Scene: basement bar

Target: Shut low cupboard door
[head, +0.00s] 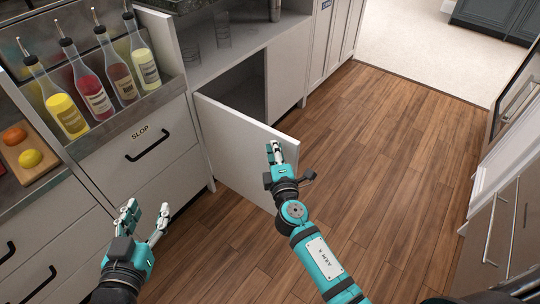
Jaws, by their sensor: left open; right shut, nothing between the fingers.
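The low cupboard door (240,145) is white and stands open, swung out over the floor from its left side. The dark cupboard interior (243,92) shows behind its top edge. My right gripper (274,148) is shut and empty, in front of the door near its free right edge; I cannot tell whether it touches the door. My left gripper (147,217) is open and empty, lower left, in front of the drawers and apart from the door.
Several bottles (95,88) stand in a rack above the drawers (150,150) at left. A cutting board with fruit (30,157) lies at far left. Glasses (222,30) stand on the shelf above the cupboard. The wooden floor (385,150) to the right is clear. Cabinets (505,225) line the right side.

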